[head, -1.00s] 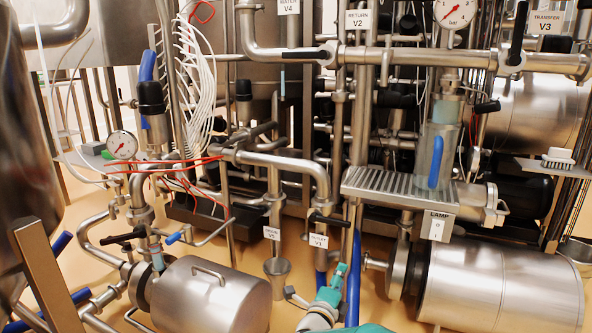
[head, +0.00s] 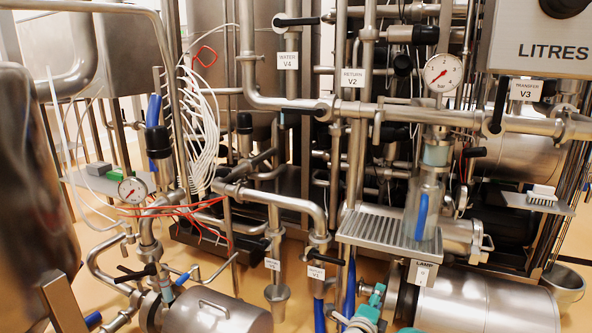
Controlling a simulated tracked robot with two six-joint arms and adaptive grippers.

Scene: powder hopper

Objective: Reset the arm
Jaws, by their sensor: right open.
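My right gripper (head: 358,304) shows at the bottom edge, right of centre. It is teal and grey, and its jaws are open with nothing visible between them. The lower part of my right arm is cut off by the frame edge. My left gripper is not in view.
A slotted steel shelf (head: 375,228) holds a clear jar with a blue handle (head: 421,215). Blue hoses stand close by the gripper. A steel motor housing (head: 218,315) lies at lower left.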

